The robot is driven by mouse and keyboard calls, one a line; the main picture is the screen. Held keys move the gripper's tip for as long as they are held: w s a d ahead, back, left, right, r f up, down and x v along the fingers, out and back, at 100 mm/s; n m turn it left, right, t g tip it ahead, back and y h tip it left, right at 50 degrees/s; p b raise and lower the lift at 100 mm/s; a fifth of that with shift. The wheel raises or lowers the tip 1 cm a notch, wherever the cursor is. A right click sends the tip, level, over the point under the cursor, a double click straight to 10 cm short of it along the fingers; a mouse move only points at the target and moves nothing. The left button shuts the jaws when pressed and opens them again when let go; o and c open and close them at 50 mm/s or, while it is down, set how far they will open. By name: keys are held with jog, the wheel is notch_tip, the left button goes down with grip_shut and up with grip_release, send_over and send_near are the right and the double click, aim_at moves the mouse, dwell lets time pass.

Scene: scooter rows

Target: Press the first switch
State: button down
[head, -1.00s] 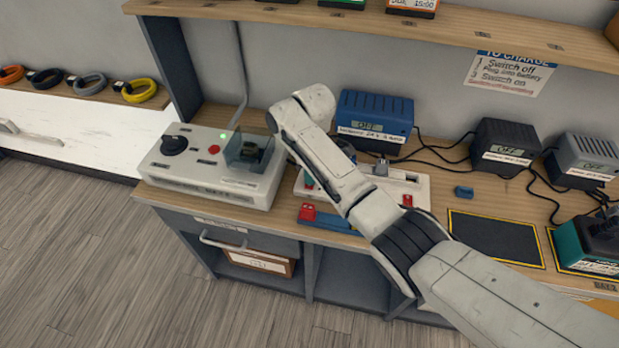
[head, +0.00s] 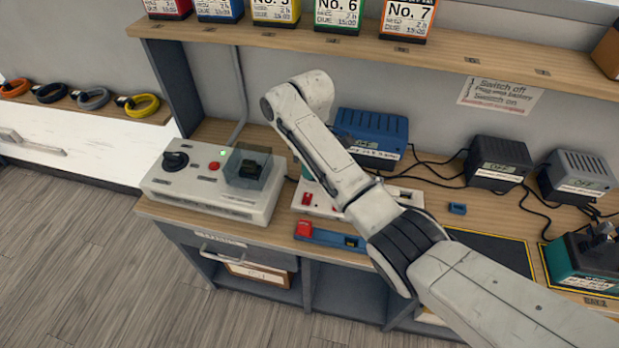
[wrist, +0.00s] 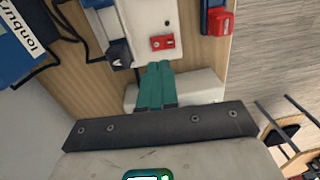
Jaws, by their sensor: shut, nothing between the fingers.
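In the wrist view a red switch (wrist: 162,43) sits on the white panel (wrist: 150,18), just beyond my fingertips. My gripper (wrist: 160,66) has teal fingers, shut together and empty, pointing toward that switch. Whether they touch anything cannot be told. In the head view the gripper is mostly hidden behind my arm.
A grey control box (head: 205,190) with a dark knob, red button and clear cover stands left of the panel. A blue charger (head: 370,138) stands behind. A blue and red tool (head: 330,235) lies in front.

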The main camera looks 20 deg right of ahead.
notch_tip(320, 180, up, 6)
send_over(305, 203)
jog(key=w+d, duration=0.3)
jog(key=shift+a, duration=0.2)
jog(key=shift+r, duration=0.15)
jog(key=shift+s+a+g+p, duration=0.3)
jog(key=shift+s+a+p, duration=0.15)
jog(key=shift+s+a, duration=0.15)
jog(key=f, duration=0.4)
jog(key=s+f, duration=0.1)
jog(key=f, duration=0.4)
jog(key=a+f+b, duration=0.1)
jog(key=f, duration=0.4)
jog(key=shift+s, duration=0.2)
